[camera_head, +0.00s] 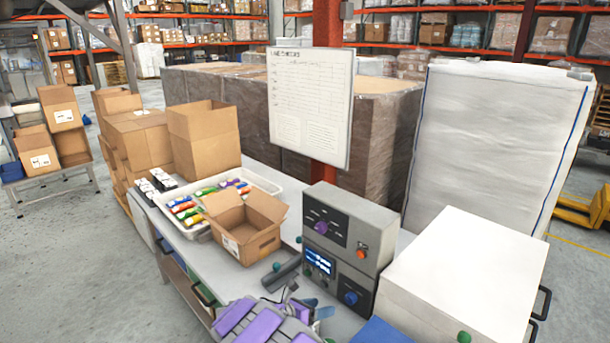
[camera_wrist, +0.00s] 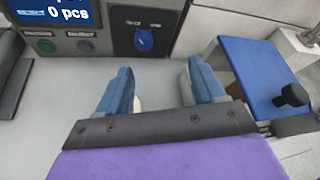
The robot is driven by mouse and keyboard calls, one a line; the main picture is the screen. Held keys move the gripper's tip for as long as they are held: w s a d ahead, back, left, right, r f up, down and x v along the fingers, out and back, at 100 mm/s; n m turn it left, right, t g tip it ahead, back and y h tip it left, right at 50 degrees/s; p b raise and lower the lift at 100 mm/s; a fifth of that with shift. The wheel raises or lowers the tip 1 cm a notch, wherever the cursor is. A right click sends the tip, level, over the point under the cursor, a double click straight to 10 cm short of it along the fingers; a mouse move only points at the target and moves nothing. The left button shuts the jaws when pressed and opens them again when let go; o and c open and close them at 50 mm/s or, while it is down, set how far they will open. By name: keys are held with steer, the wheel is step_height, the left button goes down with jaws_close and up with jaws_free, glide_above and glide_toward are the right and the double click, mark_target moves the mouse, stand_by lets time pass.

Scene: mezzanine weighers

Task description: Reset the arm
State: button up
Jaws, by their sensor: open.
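My gripper (camera_wrist: 162,88) is open in the wrist view, with its two blue fingers apart and nothing between them. It hangs over the light grey bench top, in front of the grey weigher's panel. In the head view my purple and grey arm is at the bottom edge, and my gripper (camera_head: 308,306) is partly hidden there, low in front of the grey weigher (camera_head: 345,240). The wrist view shows the weigher's blue knob (camera_wrist: 144,40) and a display reading "0 pcs".
A blue plate (camera_head: 382,332) lies close to the right of my gripper; it also shows in the wrist view (camera_wrist: 262,75). An open cardboard box (camera_head: 255,243) and a white tray (camera_head: 272,184) of colourful items stand farther back. A white box (camera_head: 470,270) stands right.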

steer(key=s+d+r+m+g+h, duration=0.1)
steer(key=s+d+r+m+g, duration=0.55)
steer(key=d+r, duration=0.65)
steer(key=s+d+r+m+g+y+b, duration=0.1)
steer(key=s+d+r+m, duration=0.1)
steer(key=s+d+m, duration=0.4)
steer(key=s+d+r+m+g+y+b, duration=0.1)
steer(key=s+r+m, duration=0.1)
steer(key=s+m, duration=0.35)
steer(key=s+r+m+g+y, duration=0.1)
steer(key=s+m+y, duration=0.35)
steer(key=s, duration=1.05)
steer(key=s+a+m+y+b, duration=0.1)
steer(key=s+a+m+y, duration=0.2)
steer(key=s, duration=0.4)
steer(key=s+a+f+m+y, duration=0.1)
steer(key=s+a+m+y, duration=0.2)
steer(key=s+a, duration=0.3)
steer(key=shift+s+a+f+m+b, duration=0.25)
steer(key=shift+s+a+m+b, duration=0.1)
steer(key=shift+s, duration=0.8)
